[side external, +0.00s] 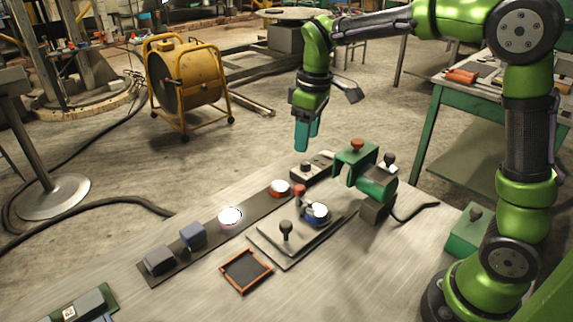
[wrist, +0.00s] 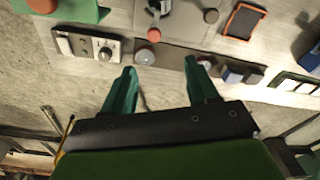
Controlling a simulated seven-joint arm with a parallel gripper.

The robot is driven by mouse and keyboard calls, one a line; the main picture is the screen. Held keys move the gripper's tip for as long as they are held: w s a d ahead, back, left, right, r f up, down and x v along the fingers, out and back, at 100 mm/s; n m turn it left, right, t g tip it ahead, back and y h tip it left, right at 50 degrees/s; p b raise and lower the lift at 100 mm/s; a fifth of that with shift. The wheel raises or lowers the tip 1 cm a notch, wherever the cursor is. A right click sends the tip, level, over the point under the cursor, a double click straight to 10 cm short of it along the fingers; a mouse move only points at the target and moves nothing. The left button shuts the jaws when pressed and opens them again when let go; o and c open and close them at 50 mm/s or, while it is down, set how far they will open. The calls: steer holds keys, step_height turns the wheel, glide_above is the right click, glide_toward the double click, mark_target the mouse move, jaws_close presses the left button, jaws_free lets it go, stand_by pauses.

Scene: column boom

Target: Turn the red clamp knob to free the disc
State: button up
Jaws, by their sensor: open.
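A small red knob (side external: 299,190) stands on a post on the grey metal plate (side external: 271,251) on the table; it also shows at the top of the wrist view (wrist: 154,8). A round disc (side external: 317,212), pale on top with a blue edge, sits beside it, partly hidden by the fixture parts. A black ball-topped knob (side external: 286,228) stands at the plate's front. My gripper (side external: 306,148) points down, open and empty, above and behind the plate, clear of the knob. Its two teal fingers are spread apart in the wrist view (wrist: 160,70).
A green clamp-like device (side external: 352,160) with another red knob (side external: 356,145) stands right of the plate. An orange-rimmed tray (side external: 262,283) lies in front. A switch box (wrist: 88,46) is near the table edge.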

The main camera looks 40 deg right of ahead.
mark_target(300, 187)
steer(key=f+n, duration=0.1)
steer(key=f, duration=0.4)
steer(key=w+f+n, duration=0.1)
steer(key=f+n, duration=0.1)
steer(key=f, duration=0.3)
steer(key=w+f+n+g, duration=0.1)
steer(key=f, duration=0.4)
steer(key=shift+w+d+f, duration=0.1)
steer(key=shift+d+f, duration=0.05)
steer(key=shift+d, duration=0.1)
steer(key=c, duration=1.1)
